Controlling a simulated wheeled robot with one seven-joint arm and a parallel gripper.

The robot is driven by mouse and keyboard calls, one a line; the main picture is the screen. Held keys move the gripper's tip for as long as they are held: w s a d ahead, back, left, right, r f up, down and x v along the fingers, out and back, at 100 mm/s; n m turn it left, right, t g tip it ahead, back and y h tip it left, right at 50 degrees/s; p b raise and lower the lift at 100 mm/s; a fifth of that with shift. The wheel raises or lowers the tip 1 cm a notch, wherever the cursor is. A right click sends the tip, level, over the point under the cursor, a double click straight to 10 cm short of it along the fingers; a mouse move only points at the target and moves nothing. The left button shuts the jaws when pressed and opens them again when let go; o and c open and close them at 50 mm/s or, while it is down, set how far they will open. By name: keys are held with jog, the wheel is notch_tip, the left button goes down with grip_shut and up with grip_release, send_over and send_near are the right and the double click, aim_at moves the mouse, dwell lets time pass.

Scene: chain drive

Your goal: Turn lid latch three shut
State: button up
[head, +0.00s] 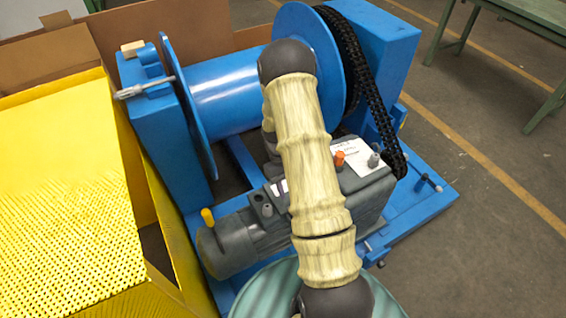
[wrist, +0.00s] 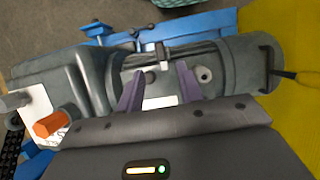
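The grey motor and gearbox unit (head: 255,235) sits on the blue frame; it also fills the wrist view (wrist: 235,72). A grey knob (head: 373,160) and an orange knob (head: 339,160) stand on the gearbox top near a white label; the orange one shows at lower left in the wrist view (wrist: 55,124). A dark bar with a small light block (wrist: 160,56) lies across the unit ahead of my fingers. I cannot tell which part is lid latch three. My gripper (wrist: 159,88) is open over the unit, nothing visible between its fingers. My arm mostly hides it in the head view.
A large blue drum (head: 222,90) and a black chain (head: 370,90) stand behind the unit. A yellow perforated guard (head: 60,200) is close on the left. A yellow-tipped lever (head: 208,218) sticks up by the motor end. Open floor lies to the right.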

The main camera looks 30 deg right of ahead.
jog(key=v, duration=0.9)
jog(key=shift+w+r, duration=0.15)
jog(key=shift+r, duration=0.25)
jog(key=s+a+r+t, duration=0.7)
jog(key=s+a+r, duration=0.5)
jog(key=s+r, duration=0.1)
jog(key=w+p+v, duration=0.2)
jog(key=p+v, duration=1)
jog(key=p, duration=0.1)
jog(key=shift+w+d+r+m, duration=0.2)
jog(key=shift+w+r+m, duration=0.1)
jog(key=shift+r, duration=0.25)
jog(key=shift+f, duration=0.1)
